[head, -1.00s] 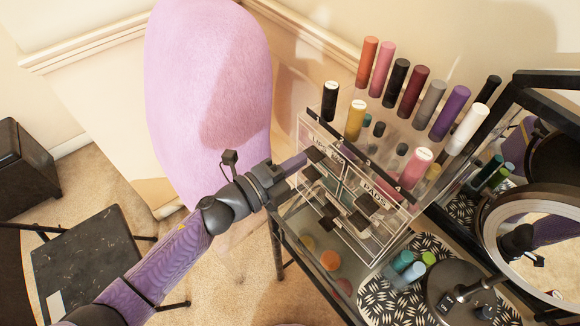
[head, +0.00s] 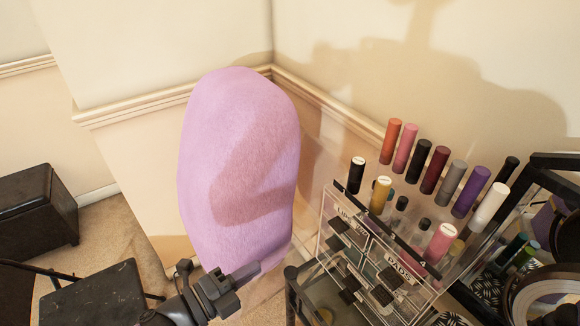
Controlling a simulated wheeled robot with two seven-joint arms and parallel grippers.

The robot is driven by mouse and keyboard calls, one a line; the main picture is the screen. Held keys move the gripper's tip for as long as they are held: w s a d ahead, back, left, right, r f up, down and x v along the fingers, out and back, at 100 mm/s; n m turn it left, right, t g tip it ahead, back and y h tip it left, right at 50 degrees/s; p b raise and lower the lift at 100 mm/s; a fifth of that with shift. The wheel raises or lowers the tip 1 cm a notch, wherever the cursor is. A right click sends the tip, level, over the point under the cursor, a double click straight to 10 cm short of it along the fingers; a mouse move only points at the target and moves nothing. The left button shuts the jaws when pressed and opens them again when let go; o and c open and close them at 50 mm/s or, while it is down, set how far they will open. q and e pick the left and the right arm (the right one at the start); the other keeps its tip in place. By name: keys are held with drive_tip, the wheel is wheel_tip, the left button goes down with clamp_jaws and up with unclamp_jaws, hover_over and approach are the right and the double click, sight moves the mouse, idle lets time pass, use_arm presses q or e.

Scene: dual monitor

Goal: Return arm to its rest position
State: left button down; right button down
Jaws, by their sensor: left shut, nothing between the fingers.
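My left gripper (head: 246,275) is at the bottom centre of the head view, at the end of my dark grey wrist. It is shut and empty, pointing right. It is apart from the clear drawer organizer (head: 335,240), which stands to its right with labelled drawer fronts and dark knobs. A pink fuzzy oval chair back (head: 240,160) is behind the gripper in the picture. Most of my left arm is below the frame's edge. My right gripper does not show.
Several coloured tubes (head: 435,168) stand upright on the organizer. A round mirror (head: 545,295) and a black frame (head: 560,165) are at the right. A dark ottoman (head: 35,205) and a dark chair seat (head: 95,298) are at the left. Carpet shows between them.

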use_arm(q)
drive_tip(key=s+a+f+n+g+y, duration=0.1)
drive_tip(key=s+a+f+n+y, duration=0.3)
drive_tip(key=f, duration=0.3)
drive_tip(key=s+a+f+n+y, duration=0.2)
drive_tip(key=f+n+y, duration=0.1)
drive_tip(key=f+n, duration=0.4)
drive_tip(key=s+a+f+n+g+y, duration=0.1)
drive_tip(key=s+a+f+n+y, duration=0.25)
drive_tip(key=f, duration=0.45)
drive_tip(key=s+f+n+g+y, duration=0.1)
drive_tip(key=s+f+n+g, duration=0.3)
drive_tip(key=s, duration=0.8)
drive_tip(key=s+f+n+g+y, duration=0.1)
drive_tip(key=s+f+n+g, duration=0.4)
drive_tip(key=s, duration=0.7)
drive_tip(key=shift+d+f+y, duration=0.2)
drive_tip(key=shift+f+y, duration=0.15)
drive_tip(key=shift+f, duration=0.3)
